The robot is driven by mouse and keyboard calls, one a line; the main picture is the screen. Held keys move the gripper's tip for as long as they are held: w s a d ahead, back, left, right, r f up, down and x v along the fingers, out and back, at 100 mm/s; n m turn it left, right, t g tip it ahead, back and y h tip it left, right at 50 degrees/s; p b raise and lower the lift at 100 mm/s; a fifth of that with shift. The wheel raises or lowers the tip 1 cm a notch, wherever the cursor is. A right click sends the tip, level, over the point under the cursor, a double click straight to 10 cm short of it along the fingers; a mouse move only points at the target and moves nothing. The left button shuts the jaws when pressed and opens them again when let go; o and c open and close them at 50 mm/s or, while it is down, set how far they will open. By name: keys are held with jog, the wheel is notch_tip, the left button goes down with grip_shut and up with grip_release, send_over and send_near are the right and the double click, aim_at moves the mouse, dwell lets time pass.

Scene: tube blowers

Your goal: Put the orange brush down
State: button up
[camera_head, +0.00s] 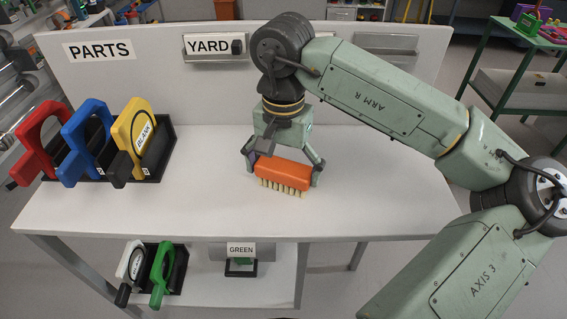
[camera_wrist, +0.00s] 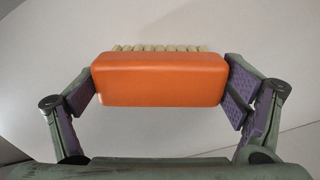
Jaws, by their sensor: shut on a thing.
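The orange brush (camera_head: 284,173) has a block-shaped orange back and pale bristles that point down in the head view. My gripper (camera_head: 284,172) is shut on it, with one finger at each end of the block. The brush is at the white table (camera_head: 370,205), right of its middle. I cannot tell for sure whether the bristles touch the surface. In the wrist view the orange brush (camera_wrist: 160,79) lies between the purple-padded fingers of my gripper (camera_wrist: 160,92), with the bristles showing along its far edge.
A black rack (camera_head: 153,172) with red, blue and yellow handled items stands at the table's left. A back panel (camera_head: 150,85) carries PARTS and YARD signs. A lower shelf (camera_head: 205,285) holds white and green items and a GREEN label. The table's front and right are clear.

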aim_at(283, 166)
jog(key=shift+f, duration=0.1)
jog(key=shift+f+b, duration=0.25)
jog(key=shift+b, duration=0.1)
jog(key=o, duration=0.7)
jog(key=shift+r, duration=0.1)
jog(key=shift+o, duration=0.2)
jog(key=shift+r, duration=0.1)
jog(key=shift+r+p, duration=0.25)
jog(key=shift+p, duration=0.25)
jog(key=shift+r+b, duration=0.3)
jog(key=shift+r, duration=0.1)
notch_tip(283, 166, up, 11)
jog(key=shift+b, duration=0.4)
